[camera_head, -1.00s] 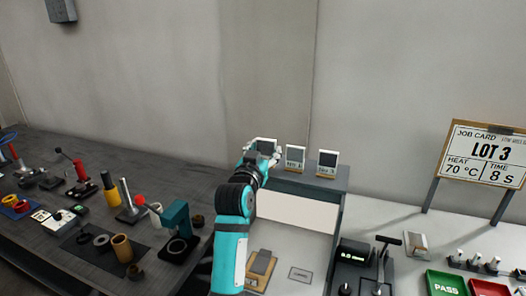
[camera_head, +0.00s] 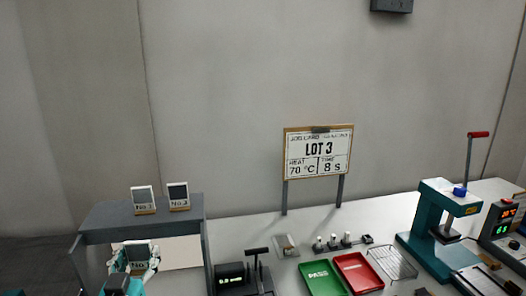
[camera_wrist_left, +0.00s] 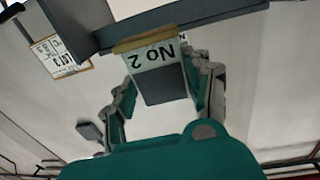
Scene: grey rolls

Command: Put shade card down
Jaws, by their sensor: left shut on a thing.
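The shade card (camera_head: 139,251), a pale card with a grey square, is held in my left gripper (camera_head: 136,264), in front of the grey shelf unit (camera_head: 190,206) and below its top. In the left wrist view the same card (camera_wrist_left: 162,78) reads "No 2" upside down, with a tan edge strip. The left gripper (camera_wrist_left: 167,85) is shut on it, one finger on each side. Two similar cards stand on the shelf top: one on the left (camera_head: 144,199), its number hard to read, and No 3 (camera_head: 178,194). My right gripper is not in view.
A job card board (camera_head: 318,153) reads LOT 3, 70 °C, 8 s. A dark device with a display (camera_head: 232,276), a green PASS tray (camera_head: 322,278), a red tray (camera_head: 358,272), a wire rack (camera_head: 392,262) and a teal press (camera_head: 437,225) stand to the right.

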